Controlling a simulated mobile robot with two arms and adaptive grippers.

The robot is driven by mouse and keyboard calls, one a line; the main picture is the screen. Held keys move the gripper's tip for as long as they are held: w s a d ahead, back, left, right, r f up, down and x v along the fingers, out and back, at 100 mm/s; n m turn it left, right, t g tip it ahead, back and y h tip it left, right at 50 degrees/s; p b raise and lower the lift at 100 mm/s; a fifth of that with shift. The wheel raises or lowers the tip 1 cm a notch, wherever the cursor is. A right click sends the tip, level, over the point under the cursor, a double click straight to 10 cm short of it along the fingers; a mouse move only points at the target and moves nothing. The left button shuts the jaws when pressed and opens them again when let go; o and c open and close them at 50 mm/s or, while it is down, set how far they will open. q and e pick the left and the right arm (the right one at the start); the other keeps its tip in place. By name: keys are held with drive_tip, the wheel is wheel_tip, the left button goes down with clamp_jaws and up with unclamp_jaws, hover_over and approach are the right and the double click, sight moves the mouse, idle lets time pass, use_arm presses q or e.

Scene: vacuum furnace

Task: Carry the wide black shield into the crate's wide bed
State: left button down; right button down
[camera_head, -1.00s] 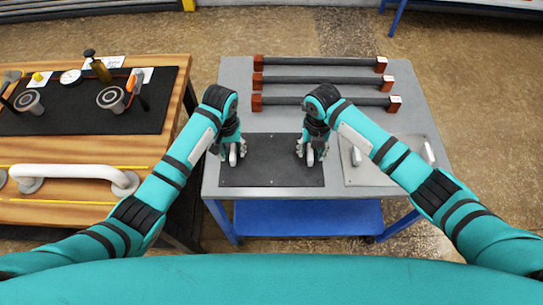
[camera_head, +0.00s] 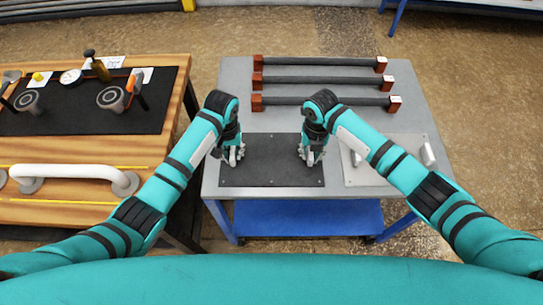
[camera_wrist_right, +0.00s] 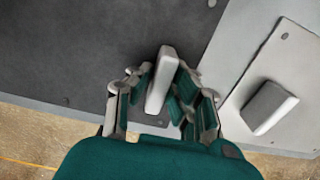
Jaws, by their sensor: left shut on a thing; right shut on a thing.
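The wide black shield (camera_head: 271,160) lies flat on the grey cart top, near its front edge. It has light handles at its left and right ends. My left gripper (camera_head: 233,158) is shut on the left handle, which its fingers mostly hide. My right gripper (camera_head: 312,160) is shut on the right handle. In the right wrist view the right handle (camera_wrist_right: 161,80) stands between the fingers (camera_wrist_right: 160,98), on the dark shield face (camera_wrist_right: 75,45). I cannot identify the crate or its wide bed in these views.
A light metal plate with handles (camera_head: 400,175) lies just right of the shield. Several dark bars with red-brown ends (camera_head: 325,81) lie behind on the cart. A wooden bench (camera_head: 80,150) with gauges and a white handle stands left, across a narrow gap.

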use_arm(q)
drive_tip(key=shift+r, duration=0.15)
use_arm(e)
drive_tip(key=shift+r, duration=0.15)
